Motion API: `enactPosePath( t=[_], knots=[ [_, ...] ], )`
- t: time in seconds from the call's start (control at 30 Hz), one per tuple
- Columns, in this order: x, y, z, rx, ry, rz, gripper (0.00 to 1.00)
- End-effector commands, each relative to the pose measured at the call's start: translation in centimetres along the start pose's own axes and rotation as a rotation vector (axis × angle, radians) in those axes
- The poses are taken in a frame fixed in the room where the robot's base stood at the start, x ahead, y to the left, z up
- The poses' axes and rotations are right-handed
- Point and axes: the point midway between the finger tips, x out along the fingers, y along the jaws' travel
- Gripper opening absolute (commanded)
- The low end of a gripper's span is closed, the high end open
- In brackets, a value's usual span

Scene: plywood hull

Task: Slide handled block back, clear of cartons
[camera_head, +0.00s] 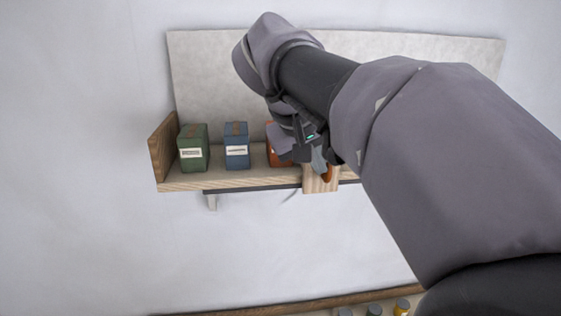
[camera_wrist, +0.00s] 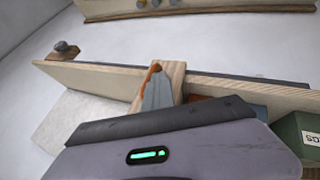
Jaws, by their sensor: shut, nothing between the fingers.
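The handled block (camera_head: 312,184) is pale wood with an orange handle (camera_head: 327,174), at the front edge of the shelf. In the wrist view the block (camera_wrist: 178,76) shows with its orange handle (camera_wrist: 152,69) beside my fingers. My gripper (camera_head: 319,165) is shut and empty, right at the handle; whether it touches is unclear. Its grey fingers also show in the wrist view (camera_wrist: 157,92). A green carton (camera_head: 193,150) and a blue carton (camera_head: 236,147) stand upright left of the block. An orange carton (camera_head: 272,154) beside the block is mostly hidden by my arm.
The shelf (camera_head: 210,182) has a wooden left end wall (camera_head: 163,146) and a pale back panel (camera_head: 210,75). My arm hides the shelf's right part in the head view. A lower ledge (camera_head: 340,302) holds several small jars.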

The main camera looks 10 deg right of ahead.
Motion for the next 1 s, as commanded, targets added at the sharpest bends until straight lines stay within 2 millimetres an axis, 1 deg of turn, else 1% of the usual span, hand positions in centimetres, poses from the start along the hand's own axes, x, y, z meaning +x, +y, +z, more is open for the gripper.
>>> enactPosePath(
  t=[0.07, 0.17, 0.5, 0.6, 0.7, 0.8, 1.0],
  knots=[
    [0.4, 0.8, 0.2, 0.002, -0.002, 0.003, 0.0],
    [1.1, 2.6, 0.5, 0.004, -0.004, 0.004, 0.0],
    [4.5, 10.9, 2.1, 0.005, -0.004, 0.006, 0.0],
    [5.4, 13.0, 2.5, 0.004, -0.003, 0.005, 0.0],
    [6.1, 14.7, 2.8, 0.003, -0.003, 0.004, 0.0],
    [6.7, 16.0, 3.1, 0.002, -0.003, 0.003, 0.0],
    [7.3, 17.2, 3.3, 0.001, -0.001, 0.002, 0.0]
  ],
)
